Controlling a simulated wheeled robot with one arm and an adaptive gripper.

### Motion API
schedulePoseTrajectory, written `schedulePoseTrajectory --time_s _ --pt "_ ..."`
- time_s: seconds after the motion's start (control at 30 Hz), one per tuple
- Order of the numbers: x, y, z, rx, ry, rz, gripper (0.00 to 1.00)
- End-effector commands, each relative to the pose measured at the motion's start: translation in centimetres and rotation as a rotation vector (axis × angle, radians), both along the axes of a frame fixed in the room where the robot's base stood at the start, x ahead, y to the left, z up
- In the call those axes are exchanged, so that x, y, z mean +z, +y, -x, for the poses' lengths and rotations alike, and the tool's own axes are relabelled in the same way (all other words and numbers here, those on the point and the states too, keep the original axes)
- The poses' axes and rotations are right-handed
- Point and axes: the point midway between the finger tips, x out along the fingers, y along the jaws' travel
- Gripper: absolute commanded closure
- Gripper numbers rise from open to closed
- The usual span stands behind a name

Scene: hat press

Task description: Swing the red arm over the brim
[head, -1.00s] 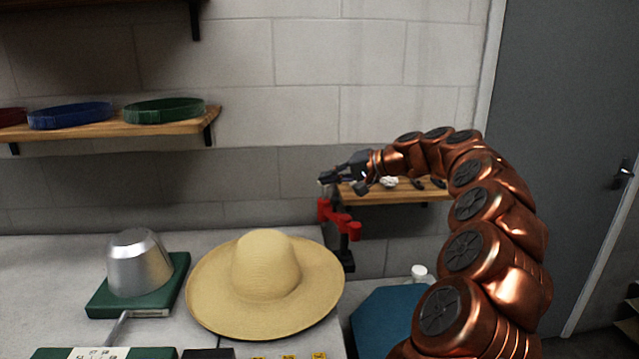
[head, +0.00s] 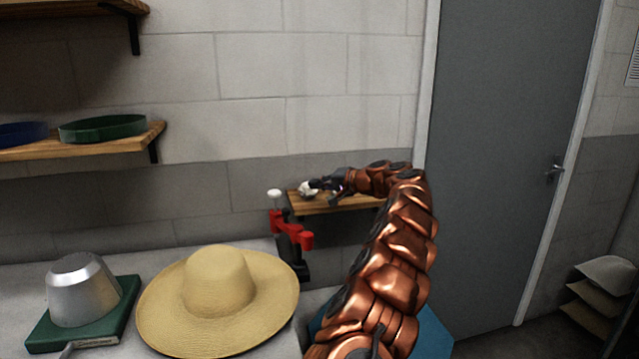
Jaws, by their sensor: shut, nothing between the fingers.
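The straw hat (head: 215,282) lies on the bench with its wide brim flat and its crown up. The red arm (head: 290,236) stands on a black post (head: 298,262) just behind and right of the brim. It has a red upright and a white knob (head: 274,194), and it is not over the brim. My gripper (head: 318,186) is shut and empty, above and right of the red arm, in front of the small wooden shelf (head: 335,203). It looks apart from the red arm.
A metal block (head: 82,290) sits on a green base (head: 125,299) left of the hat. A blue-green surface (head: 432,338) lies behind my arm. A long shelf (head: 95,141) holds hat bands on the left. A grey door (head: 495,160) is at the right.

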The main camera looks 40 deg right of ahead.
Motion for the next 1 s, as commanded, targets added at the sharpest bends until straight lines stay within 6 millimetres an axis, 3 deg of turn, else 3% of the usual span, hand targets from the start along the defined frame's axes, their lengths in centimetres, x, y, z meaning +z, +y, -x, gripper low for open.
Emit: schedulePoseTrajectory --time_s 0.3,0.6,1.0 --pt "-1.1 1.0 -3.5 0.003 0.004 0.001 1.00" --pt "-1.8 1.7 -5.8 0.004 0.004 -0.001 1.00" --pt "-2.8 4.2 -7.2 0.005 0.000 -0.004 1.00"
